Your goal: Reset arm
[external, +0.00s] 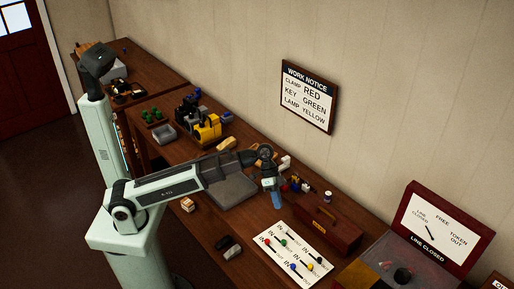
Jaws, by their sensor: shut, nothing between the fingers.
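My gripper (275,198) is at the end of my outstretched arm, near the middle of the picture. It is shut with nothing held, and points down over the bench, just behind a white panel (294,254) as seen here. The gripper is small in view, so its fingertips are not clear. The white panel has IN and OUT labels and several coloured knobs, among them red, green, blue and yellow. My gripper appears apart from the knobs.
A dark red toolbox (325,223) stands right of the gripper. A grey tray (230,188) lies under my forearm. A yellow machine (207,130) stands farther back. A box with a dial sign (437,228) reads LINE CLOSED. A work notice (307,97) hangs on the wall.

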